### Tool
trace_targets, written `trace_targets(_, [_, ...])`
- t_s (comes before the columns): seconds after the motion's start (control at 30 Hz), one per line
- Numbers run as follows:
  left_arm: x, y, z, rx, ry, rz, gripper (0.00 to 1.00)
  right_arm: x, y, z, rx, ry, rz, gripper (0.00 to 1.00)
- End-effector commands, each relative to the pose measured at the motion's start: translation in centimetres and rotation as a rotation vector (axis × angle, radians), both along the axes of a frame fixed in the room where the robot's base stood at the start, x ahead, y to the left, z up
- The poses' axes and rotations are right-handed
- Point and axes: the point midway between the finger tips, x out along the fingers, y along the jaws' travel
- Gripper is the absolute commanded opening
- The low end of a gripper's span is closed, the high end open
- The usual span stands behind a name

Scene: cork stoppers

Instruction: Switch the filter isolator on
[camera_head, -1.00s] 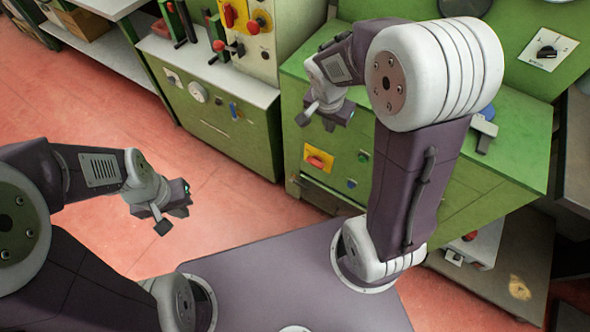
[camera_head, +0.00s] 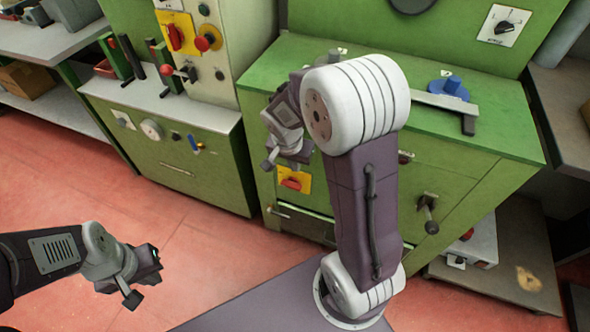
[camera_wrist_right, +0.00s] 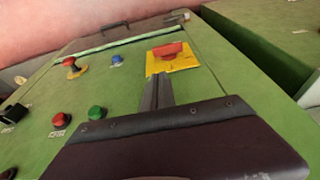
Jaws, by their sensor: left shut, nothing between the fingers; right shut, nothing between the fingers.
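A red rotary handle (camera_head: 291,184) on a yellow plate (camera_head: 305,178) is on the front of the green cabinet, partly behind my right gripper. In the right wrist view the same red handle (camera_wrist_right: 168,50) lies crosswise on its yellow plate (camera_wrist_right: 186,63), just beyond the fingertips. I cannot read a label that names it the filter isolator. My right gripper (camera_head: 290,160) is shut and empty, in front of the cabinet; its closed fingers (camera_wrist_right: 158,92) point towards the plate, and contact cannot be told. My left gripper (camera_head: 146,283) is shut and empty over the red floor.
Another red switch (camera_head: 174,36) on yellow is on the cream panel at the left, beside a red button (camera_head: 203,40). A black rotary knob (camera_head: 504,28) is on the back panel. Red (camera_wrist_right: 61,119) and green buttons (camera_wrist_right: 96,112) are on the cabinet front. Open floor lies left.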

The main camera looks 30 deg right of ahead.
Motion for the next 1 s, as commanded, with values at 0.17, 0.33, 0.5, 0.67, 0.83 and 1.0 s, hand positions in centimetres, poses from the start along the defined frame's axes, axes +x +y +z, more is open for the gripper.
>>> trace_targets(0.17, [0.0, 0.0, -2.5, 0.000, 0.000, 0.000, 0.00, 0.7, -0.9, -4.6, 0.000, 0.003, -0.002, 0.00])
trace_targets(0.33, [0.0, 0.0, -4.3, 0.000, 0.000, 0.000, 0.00, 1.3, -1.5, -8.0, 0.000, 0.002, 0.001, 0.00])
trace_targets(0.5, [0.0, 0.0, -5.5, 0.000, 0.000, 0.000, 0.00, 1.3, -1.5, -10.1, 0.001, 0.000, 0.001, 0.00])
trace_targets(0.67, [0.0, 0.0, -5.7, 0.000, 0.000, 0.000, 0.00, 1.2, -1.4, -10.7, 0.001, 0.000, 0.001, 0.00])
trace_targets(0.83, [0.0, 0.0, -5.7, 0.000, 0.000, 0.000, 0.00, 1.2, -1.4, -10.6, 0.001, 0.000, 0.000, 0.00])
trace_targets(1.0, [0.0, 0.0, -5.6, 0.000, 0.000, 0.000, 0.00, 1.3, -1.4, -10.6, 0.003, -0.002, 0.001, 0.00])
